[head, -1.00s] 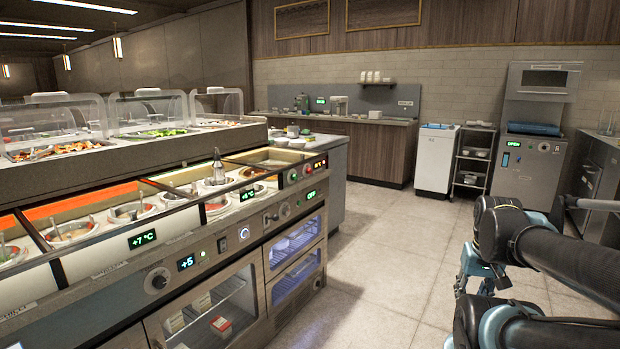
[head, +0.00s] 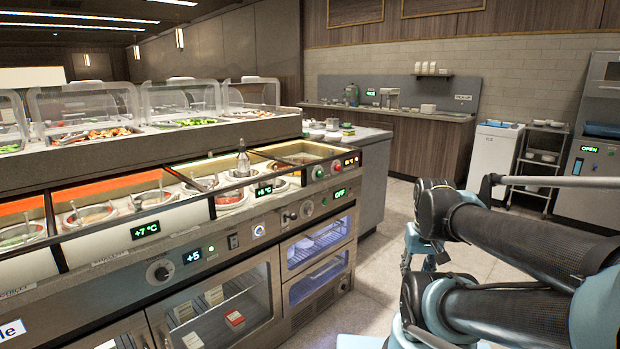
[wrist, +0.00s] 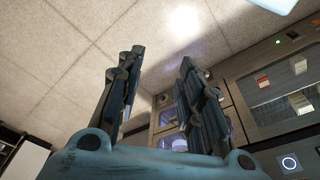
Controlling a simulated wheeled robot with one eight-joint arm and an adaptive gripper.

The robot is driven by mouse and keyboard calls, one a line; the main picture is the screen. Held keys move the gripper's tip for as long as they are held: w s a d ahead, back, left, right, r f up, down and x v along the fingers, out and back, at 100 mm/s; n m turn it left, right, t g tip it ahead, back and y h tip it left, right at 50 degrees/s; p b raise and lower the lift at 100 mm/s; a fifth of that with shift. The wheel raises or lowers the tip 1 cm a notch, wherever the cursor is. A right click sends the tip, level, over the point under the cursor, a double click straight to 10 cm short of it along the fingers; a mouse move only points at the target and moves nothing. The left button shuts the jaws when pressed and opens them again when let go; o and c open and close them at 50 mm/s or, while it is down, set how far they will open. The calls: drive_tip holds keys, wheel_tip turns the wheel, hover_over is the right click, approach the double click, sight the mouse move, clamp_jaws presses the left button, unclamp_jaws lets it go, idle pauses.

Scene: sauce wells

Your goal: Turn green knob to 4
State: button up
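The green knob (head: 336,167) is small in the head view. My arm fills the right of the head view.
The counter front also carries a larger knob (head: 160,271), a "+5" display (head: 192,257) and a green "OFF" display (head: 341,193). Glass-front doors are below. A grey side counter (head: 372,175) stands beyond its right end. Open floor (head: 385,262) lies between the counter and my arm.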

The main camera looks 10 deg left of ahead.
drive_tip(key=shift+w+a, duration=0.1)
drive_tip(key=shift+w, duration=0.05)
drive_tip(key=w+a+r+n+t+y, duration=0.15)
drive_tip(key=w+a+r+y, duration=0.3)
drive_tip(key=w+a, duration=0.5)
drive_tip(key=n+t+y, duration=0.2)
drive_tip(key=t+y, duration=0.4)
drive_tip(key=y, duration=0.5)
approach(322, 175)
drive_tip(key=shift+h, duration=0.25)
drive_tip(key=x, duration=0.8)
drive_tip(key=shift+w+a+r, duration=0.1)
drive_tip(key=shift+a+r, duration=0.15)
drive_tip(key=shift+a, duration=0.05)
drive_tip(key=shift+c, duration=0.3)
